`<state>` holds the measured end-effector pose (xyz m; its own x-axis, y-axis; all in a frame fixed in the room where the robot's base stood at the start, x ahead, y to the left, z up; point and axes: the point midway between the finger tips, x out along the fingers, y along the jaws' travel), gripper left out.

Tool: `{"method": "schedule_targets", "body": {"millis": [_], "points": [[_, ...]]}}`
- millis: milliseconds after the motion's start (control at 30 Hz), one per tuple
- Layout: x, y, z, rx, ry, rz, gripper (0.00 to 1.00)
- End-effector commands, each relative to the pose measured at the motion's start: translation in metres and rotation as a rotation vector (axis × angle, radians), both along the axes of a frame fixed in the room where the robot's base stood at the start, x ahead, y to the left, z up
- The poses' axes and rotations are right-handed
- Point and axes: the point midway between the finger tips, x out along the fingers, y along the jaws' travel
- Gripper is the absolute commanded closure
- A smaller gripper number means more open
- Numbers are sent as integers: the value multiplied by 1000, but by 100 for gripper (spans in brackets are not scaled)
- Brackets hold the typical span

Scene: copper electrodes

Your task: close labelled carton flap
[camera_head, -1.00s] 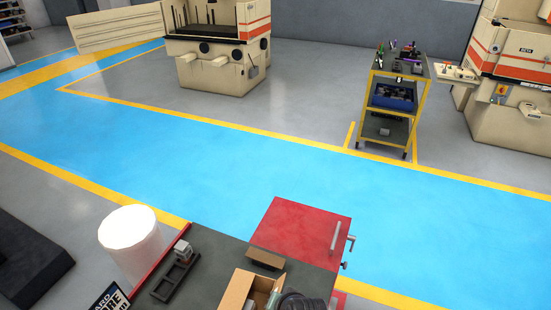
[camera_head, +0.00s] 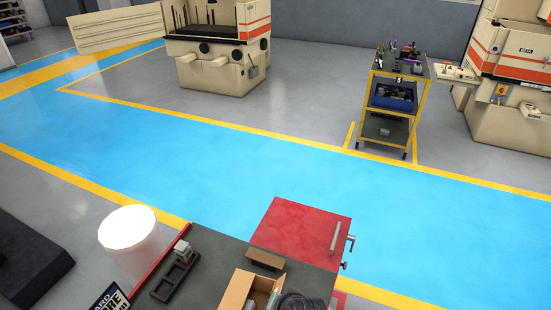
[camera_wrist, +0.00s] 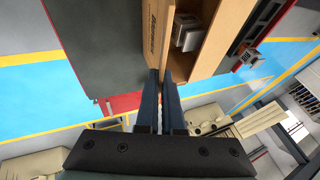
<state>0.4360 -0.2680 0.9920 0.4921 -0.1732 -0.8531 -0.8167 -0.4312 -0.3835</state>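The open brown carton (camera_head: 237,288) stands on the dark worktop at the bottom of the head view. One brown flap (camera_head: 266,258) sticks out at its far end. In the wrist view a carton panel with dark print (camera_wrist: 153,35) lies just beyond my fingertips. A grey metal block (camera_wrist: 187,37) sits inside the carton. My gripper (camera_wrist: 161,75) points at the carton's near edge, with its two dark fingers close together and a narrow gap visible between them. Whether the tips touch or pinch the cardboard is unclear. Part of my gripper (camera_head: 296,301) shows at the head view's bottom edge.
The dark worktop (camera_head: 212,262) holds a dark holder with a metal piece (camera_head: 178,272) left of the carton. A red cabinet (camera_head: 300,230) adjoins the far side, and a white cylinder (camera_head: 130,240) stands to the left. Blue floor beyond is clear.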

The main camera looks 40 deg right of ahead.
Motion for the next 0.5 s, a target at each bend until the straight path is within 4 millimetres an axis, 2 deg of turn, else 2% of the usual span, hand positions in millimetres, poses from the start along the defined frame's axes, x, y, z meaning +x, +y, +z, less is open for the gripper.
{"method": "schedule_targets", "body": {"millis": [267, 500], "points": [[1, 1, 1, -6, 14, 2, 100], [7, 4, 4, -54, 101, 6, 100]]}}
